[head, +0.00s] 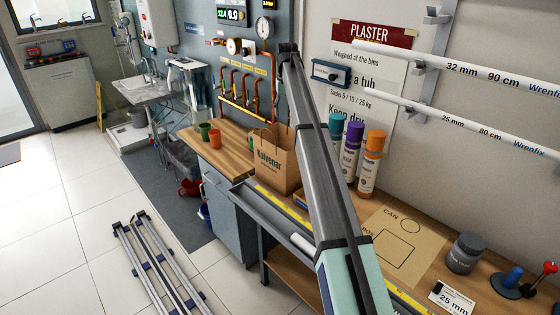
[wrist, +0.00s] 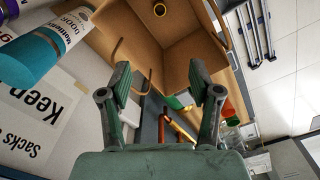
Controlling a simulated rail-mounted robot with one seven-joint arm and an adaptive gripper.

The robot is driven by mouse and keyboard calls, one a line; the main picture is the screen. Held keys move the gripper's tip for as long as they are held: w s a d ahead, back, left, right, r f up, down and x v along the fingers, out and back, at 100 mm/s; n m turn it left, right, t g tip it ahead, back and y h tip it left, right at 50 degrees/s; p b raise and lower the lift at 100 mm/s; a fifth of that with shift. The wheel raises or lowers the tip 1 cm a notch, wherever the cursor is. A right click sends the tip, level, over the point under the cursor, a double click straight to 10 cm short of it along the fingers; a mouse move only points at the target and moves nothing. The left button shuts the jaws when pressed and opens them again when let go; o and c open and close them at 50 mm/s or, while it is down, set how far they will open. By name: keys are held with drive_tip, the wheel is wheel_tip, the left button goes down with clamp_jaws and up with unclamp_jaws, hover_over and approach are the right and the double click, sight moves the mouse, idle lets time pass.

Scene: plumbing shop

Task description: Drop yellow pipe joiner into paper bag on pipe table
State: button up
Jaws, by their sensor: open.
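The brown paper bag (head: 280,163) stands open on the wooden counter in the head view. In the wrist view I look into the paper bag (wrist: 187,40) through its open top. My gripper (wrist: 160,82) is open and empty above the bag's rim, apart from the joiner. A bag handle loop shows beside the left finger. In the head view my arm crosses in front of the bag's right side, and the gripper cannot be made out.
A green cup (head: 204,130) and an orange cup (head: 214,138) stand left of the bag. Teal, purple (head: 350,151) and orange tubes (head: 371,163) stand to its right. Copper pipes and gauges (head: 264,27) are on the wall behind. White pipes (head: 480,75) hang at the right.

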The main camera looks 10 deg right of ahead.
wheel_tip(320, 180, up, 8)
drive_tip(key=shift+r, duration=0.25)
